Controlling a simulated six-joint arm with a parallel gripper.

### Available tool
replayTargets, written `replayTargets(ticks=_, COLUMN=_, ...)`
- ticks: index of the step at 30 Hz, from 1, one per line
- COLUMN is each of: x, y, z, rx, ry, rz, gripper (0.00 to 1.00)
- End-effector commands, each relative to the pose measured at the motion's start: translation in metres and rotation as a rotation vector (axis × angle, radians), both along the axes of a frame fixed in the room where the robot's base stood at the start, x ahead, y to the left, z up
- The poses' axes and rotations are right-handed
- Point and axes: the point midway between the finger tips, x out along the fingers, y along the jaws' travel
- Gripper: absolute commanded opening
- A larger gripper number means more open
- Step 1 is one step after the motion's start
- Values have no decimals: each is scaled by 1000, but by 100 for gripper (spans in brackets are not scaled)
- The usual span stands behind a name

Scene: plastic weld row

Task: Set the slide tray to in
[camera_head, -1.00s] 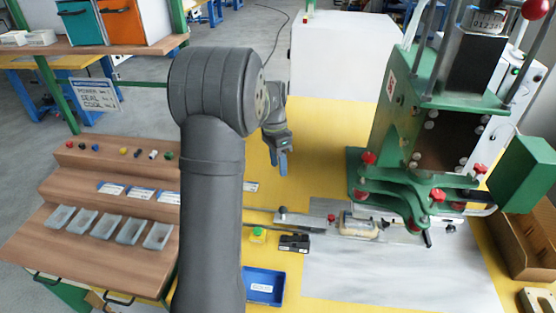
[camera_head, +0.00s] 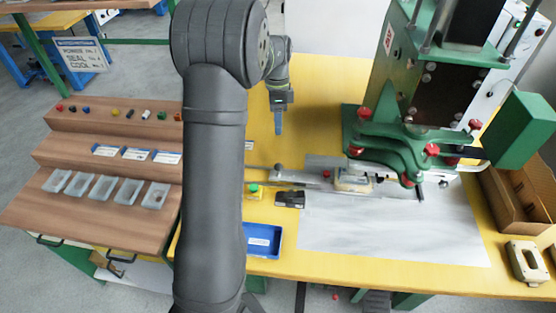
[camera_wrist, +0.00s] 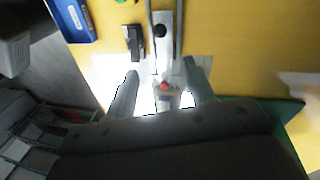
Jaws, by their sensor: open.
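The slide tray (camera_head: 315,182) is a grey metal strip on rails, running from the left up to the green press (camera_head: 400,135). A dark round knob stands at its left end; the wrist view shows this knob (camera_wrist: 160,31). A pale part (camera_head: 352,183) sits on the strip at the front of the press. The press plates hide some of the tray's right side. My gripper (camera_head: 278,126) is open and empty, above the table behind the knob end. In the wrist view its fingers (camera_wrist: 161,70) spread on either side of the tray's line, with a red knob between them.
A black block (camera_head: 290,199), a green-topped yellow item (camera_head: 253,191) and a blue bin (camera_head: 262,240) lie near the tray's left end. A cardboard box (camera_head: 520,200) stands right of the press. The yellow table behind the tray is clear.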

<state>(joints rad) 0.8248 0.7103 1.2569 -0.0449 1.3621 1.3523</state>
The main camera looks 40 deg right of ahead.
Motion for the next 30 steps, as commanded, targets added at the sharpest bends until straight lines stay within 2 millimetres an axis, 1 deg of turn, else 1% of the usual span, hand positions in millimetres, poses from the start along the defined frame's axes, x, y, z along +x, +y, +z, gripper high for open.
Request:
replayTargets(ticks=1, x=-2, y=1, z=-10, rx=3, ry=3, rz=1, gripper=49)
replayTargets(ticks=5, x=-7, y=5, z=-36, rx=4, ry=3, rz=2, gripper=49)
replayTargets(ticks=12, x=-15, y=10, z=-89, rx=5, ry=4, rz=3, gripper=49)
replayTargets(ticks=18, x=-21, y=14, z=-127, rx=3, ry=3, rz=3, gripper=49)
replayTargets(ticks=21, x=-23, y=16, z=-141, rx=2, ry=2, rz=4, gripper=49)
replayTargets(ticks=24, x=-25, y=17, z=-150, rx=1, ry=2, rz=4, gripper=49)
replayTargets(ticks=30, x=-26, y=17, z=-157, rx=0, ry=1, rz=4, gripper=49)
